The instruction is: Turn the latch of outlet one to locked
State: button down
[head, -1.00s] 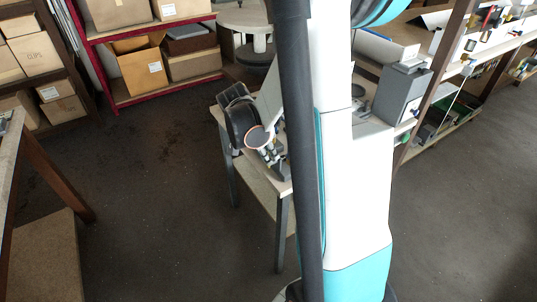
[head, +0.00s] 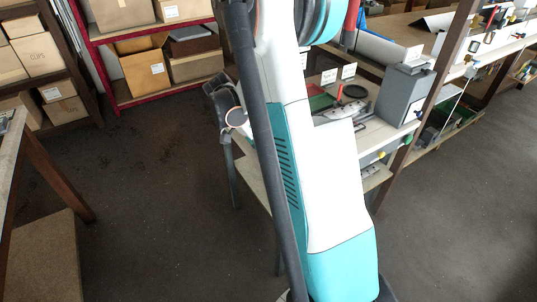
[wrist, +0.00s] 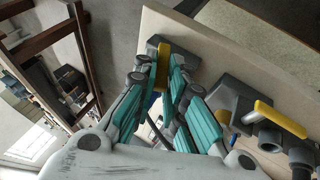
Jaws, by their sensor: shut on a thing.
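In the wrist view, my gripper (wrist: 160,78) is shut on a yellow latch (wrist: 163,60). The latch sits at a dark grey outlet fitting (wrist: 152,42) by the edge of a pale board. The fingers cover the latch's sides and much of this fitting. A second yellow latch (wrist: 280,118) lies to the right on another grey outlet (wrist: 270,138), apart from my gripper. No outlet number is readable. In the head view my arm hides the work area, and I cannot make out the gripper or latch there.
A grey pipe end (wrist: 300,155) stands close to the right-hand outlet. In the head view, a grey box (head: 405,92) stands on the bench behind my arm. A red rack (head: 113,75) with cardboard boxes is at the back left. The floor (head: 150,200) on the left is clear.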

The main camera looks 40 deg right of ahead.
jog(key=shift+w+f+g, duration=0.15)
jog(key=shift+w+g, duration=0.1)
jog(key=shift+g, duration=0.25)
jog(key=c, duration=1.6)
grip_release()
jog(key=shift+c, duration=0.2)
notch_tip(320, 180, up, 10)
